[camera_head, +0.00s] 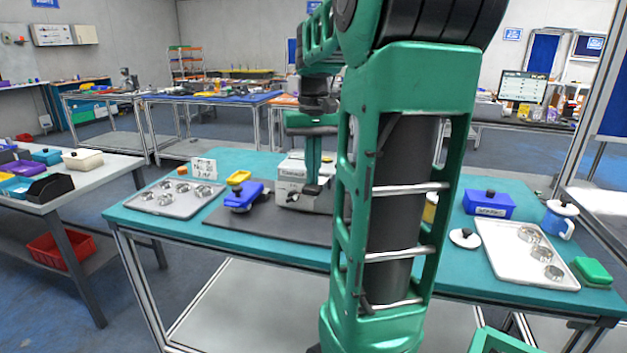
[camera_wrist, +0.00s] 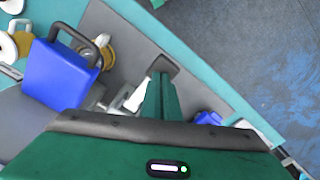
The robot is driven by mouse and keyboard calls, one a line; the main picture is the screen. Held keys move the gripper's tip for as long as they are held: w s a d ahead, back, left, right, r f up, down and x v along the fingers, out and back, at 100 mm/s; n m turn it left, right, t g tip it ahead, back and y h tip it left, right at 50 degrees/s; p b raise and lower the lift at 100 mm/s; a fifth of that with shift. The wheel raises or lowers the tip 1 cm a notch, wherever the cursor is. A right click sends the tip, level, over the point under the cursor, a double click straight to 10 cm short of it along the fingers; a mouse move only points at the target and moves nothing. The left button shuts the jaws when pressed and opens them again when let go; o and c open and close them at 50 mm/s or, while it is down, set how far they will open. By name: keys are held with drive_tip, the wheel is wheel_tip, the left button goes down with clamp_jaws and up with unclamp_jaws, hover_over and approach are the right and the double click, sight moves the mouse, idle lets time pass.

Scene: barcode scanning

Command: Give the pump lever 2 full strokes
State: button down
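My gripper (camera_head: 313,182) points down over the pale boxy unit (camera_head: 291,170) on the grey mat. Its green fingers lie close together with no clear gap, and they also show in the wrist view (camera_wrist: 160,80). A dark bar-like piece (camera_head: 311,190) sits right at the fingertips in front of the unit. It may be the pump lever, but I cannot tell for sure. I cannot tell whether the fingers touch it or hold it. The wrist view shows a dark piece (camera_wrist: 167,62) at the fingertips too. My arm hides part of the table to the right.
A blue device (camera_head: 243,197) stands left of the unit, near a metal tray (camera_head: 150,206) with several round tins. On the right are a lidded blue box (camera_head: 489,206), a white tray (camera_head: 500,265), a blue mug (camera_head: 560,222) and a green block (camera_head: 592,270).

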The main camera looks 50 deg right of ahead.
drive_tip(key=shift+f, duration=2.1)
drive_tip(key=shift+r, duration=3.7)
drive_tip(key=shift+f, duration=0.1)
drive_tip(key=shift+f, duration=3.6)
drive_tip(key=shift+d, duration=0.1)
